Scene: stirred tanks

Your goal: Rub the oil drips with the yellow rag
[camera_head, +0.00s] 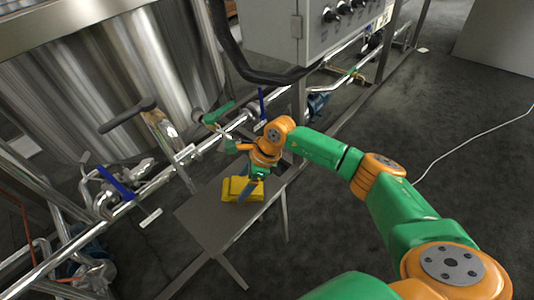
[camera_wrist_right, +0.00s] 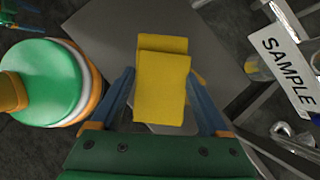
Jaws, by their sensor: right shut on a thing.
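The yellow rag (camera_head: 231,190) is a folded cloth at the small grey table. It also shows in the right wrist view (camera_wrist_right: 162,85), between the two blue fingers. My right gripper (camera_head: 249,187) points down at the table and is shut on the rag. In the right wrist view my right gripper (camera_wrist_right: 161,76) has one finger at each side of the rag. The rag appears to be at or very close to the tabletop; I cannot tell if it touches. I cannot make out any oil drips on the visible surfaces.
The grey table (camera_head: 210,220) has bare top left of the rag. Steel pipes (camera_head: 180,170) with valves run behind it, below a large steel tank (camera_head: 110,80). A grey control box (camera_head: 275,30) hangs above. A SAMPLE sign (camera_wrist_right: 286,62) is at right. Floor at right is mostly clear.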

